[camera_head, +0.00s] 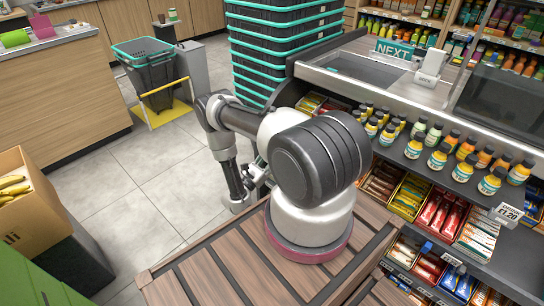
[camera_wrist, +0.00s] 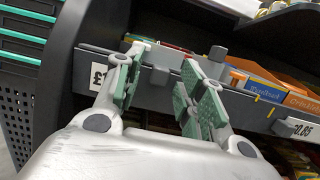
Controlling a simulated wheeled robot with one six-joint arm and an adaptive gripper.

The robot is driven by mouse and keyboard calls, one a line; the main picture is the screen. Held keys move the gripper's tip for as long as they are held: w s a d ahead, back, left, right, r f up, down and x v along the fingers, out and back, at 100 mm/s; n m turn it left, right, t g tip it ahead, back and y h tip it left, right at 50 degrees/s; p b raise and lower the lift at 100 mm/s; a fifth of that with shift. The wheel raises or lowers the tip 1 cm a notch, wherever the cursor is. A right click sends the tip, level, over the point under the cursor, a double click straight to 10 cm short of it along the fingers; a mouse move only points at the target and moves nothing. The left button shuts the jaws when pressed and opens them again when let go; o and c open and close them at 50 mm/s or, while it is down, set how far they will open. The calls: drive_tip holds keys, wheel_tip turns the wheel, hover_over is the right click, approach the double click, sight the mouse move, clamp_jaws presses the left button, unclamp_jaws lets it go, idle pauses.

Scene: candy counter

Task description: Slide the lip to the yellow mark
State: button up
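In the wrist view the lip (camera_wrist: 152,97) is a grey strip along the front of a candy shelf, and a small grey tab (camera_wrist: 160,76) shows on it. My gripper (camera_wrist: 160,92) is open at the lip, its green-padded fingers on either side of the tab with gaps visible; contact cannot be told. Small yellow marks (camera_wrist: 257,98) show on the shelf front to the right of the fingers. In the head view my gripper (camera_head: 255,175) is low beside the shelves, and my arm hides the lip.
Price labels (camera_wrist: 299,127) and candy boxes (camera_wrist: 262,76) line the shelf. A grey block (camera_wrist: 217,54) stands behind the right finger. Stacked black baskets (camera_head: 275,50) stand left of the counter. Bottles (camera_head: 437,158) fill the upper shelf.

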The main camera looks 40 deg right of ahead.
clamp_jaws()
drive_tip(key=s, duration=0.4)
drive_tip(key=shift+d, duration=0.25)
unclamp_jaws()
drive_tip(key=shift+a, duration=0.15)
drive_tip(key=v, duration=1.2)
drive_tip(key=shift+w, duration=0.1)
